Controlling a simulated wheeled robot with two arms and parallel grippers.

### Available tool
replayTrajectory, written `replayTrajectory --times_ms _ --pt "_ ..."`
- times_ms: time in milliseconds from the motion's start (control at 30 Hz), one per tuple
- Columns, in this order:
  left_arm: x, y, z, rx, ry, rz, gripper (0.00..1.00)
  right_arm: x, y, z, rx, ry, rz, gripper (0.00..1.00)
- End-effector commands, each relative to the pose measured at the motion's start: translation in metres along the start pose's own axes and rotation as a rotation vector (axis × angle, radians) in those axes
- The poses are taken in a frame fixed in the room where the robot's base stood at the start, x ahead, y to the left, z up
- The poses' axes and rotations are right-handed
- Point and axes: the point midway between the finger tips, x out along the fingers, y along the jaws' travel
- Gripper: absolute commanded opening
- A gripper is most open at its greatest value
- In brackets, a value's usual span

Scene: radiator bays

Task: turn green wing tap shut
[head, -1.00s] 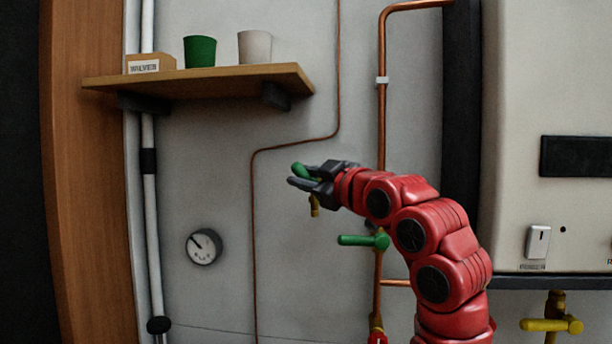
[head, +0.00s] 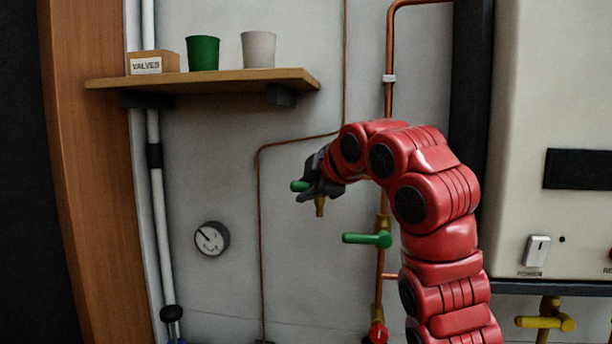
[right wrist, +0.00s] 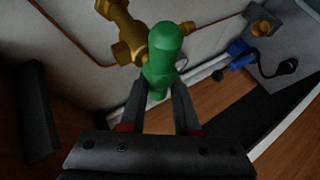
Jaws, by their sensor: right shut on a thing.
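A green tap handle (head: 299,186) with a brass body (head: 320,206) is on the wall, left of the copper pipe. My right gripper (head: 308,190) is shut on this handle. In the right wrist view, the green handle (right wrist: 160,58) stands between the two dark fingers of my gripper (right wrist: 160,95), with the brass valve body (right wrist: 124,34) beside it. In the head view, my fingers hide part of the handle and its joint with the brass. My left gripper is not in view.
A second green lever (head: 367,239) is on the copper pipe (head: 389,120), just right of and below my gripper. A red tap (head: 377,333) is lower on it. A gauge (head: 211,239) is left. A shelf (head: 210,79) with cups is above. A yellow tap (head: 546,321) is under the boiler.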

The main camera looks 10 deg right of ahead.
Motion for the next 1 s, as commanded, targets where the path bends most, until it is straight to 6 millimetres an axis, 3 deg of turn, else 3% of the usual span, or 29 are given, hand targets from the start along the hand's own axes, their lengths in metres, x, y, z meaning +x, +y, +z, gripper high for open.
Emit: replayTrajectory --times_ms 667,700,800,1000 --pt "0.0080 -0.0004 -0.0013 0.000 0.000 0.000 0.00 0.0000 0.0007 0.0018 -0.039 -0.035 -0.019 0.00" --pt "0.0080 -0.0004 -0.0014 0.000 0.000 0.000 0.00 0.0000 0.0007 0.0018 -0.039 -0.035 -0.019 0.38" --pt "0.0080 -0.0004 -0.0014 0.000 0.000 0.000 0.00 0.0001 0.0005 0.0015 -0.039 -0.034 -0.020 0.56" --pt "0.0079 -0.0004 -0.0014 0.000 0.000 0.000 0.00 0.0003 0.0000 0.0008 -0.040 -0.033 -0.021 0.58"
